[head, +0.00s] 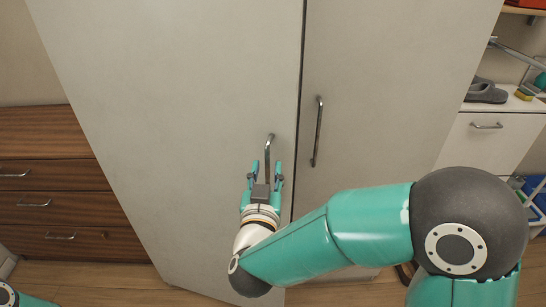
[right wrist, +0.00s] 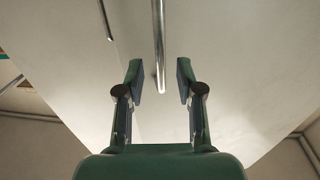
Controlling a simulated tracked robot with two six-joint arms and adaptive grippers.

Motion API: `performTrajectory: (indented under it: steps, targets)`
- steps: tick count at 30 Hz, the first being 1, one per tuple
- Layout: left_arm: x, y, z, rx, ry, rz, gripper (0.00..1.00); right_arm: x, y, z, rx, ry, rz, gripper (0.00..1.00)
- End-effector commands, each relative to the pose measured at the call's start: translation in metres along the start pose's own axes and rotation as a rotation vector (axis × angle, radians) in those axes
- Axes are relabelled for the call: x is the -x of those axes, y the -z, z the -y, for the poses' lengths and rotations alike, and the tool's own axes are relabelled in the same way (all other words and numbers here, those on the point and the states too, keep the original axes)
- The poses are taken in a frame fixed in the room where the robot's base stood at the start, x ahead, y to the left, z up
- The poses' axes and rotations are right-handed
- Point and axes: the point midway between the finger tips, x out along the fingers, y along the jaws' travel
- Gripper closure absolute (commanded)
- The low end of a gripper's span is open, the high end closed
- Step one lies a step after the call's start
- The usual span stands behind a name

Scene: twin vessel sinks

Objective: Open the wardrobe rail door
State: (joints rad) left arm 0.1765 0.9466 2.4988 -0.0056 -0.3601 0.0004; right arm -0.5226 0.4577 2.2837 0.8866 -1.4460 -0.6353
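The pale wardrobe has two tall doors, a left door (head: 190,80) and a right door (head: 375,80), and both look closed. The left door has a vertical metal bar handle (head: 268,150) near the seam. The right door has a similar handle (head: 317,132). My right gripper (head: 266,172) is open at the lower part of the left door's handle. In the right wrist view the bar (right wrist: 158,45) runs between the two spread fingers (right wrist: 160,74), with gaps on both sides. My left gripper is not in view; only a bit of my left arm shows at the bottom left corner.
A dark wooden drawer unit (head: 55,180) stands left of the wardrobe. At the right are a white cabinet (head: 480,145) with a grey slipper (head: 486,92) on top and a blue crate (head: 537,190). Wooden floor (head: 90,275) shows in front.

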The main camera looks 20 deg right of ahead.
Motion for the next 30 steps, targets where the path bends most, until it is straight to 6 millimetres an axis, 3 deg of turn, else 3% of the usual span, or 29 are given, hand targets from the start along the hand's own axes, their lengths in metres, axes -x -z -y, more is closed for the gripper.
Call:
performTrajectory:
  steps: [6, 17, 18, 24, 30]
  targets:
    - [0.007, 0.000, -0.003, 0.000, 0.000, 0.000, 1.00, -0.027, 0.000, -0.001, 0.000, -0.002, 0.001, 0.64]
    - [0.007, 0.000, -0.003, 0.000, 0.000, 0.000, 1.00, -0.033, -0.001, -0.001, 0.001, 0.000, 0.001, 0.64]
    - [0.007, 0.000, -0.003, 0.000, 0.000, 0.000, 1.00, -0.033, -0.001, -0.001, 0.000, 0.000, 0.001, 0.65]
    - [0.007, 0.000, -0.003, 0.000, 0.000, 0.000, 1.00, -0.033, -0.001, -0.001, 0.000, 0.000, 0.001, 0.98]
    - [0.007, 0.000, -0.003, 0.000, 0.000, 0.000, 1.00, -0.033, 0.000, -0.001, 0.000, -0.001, 0.001, 1.00]
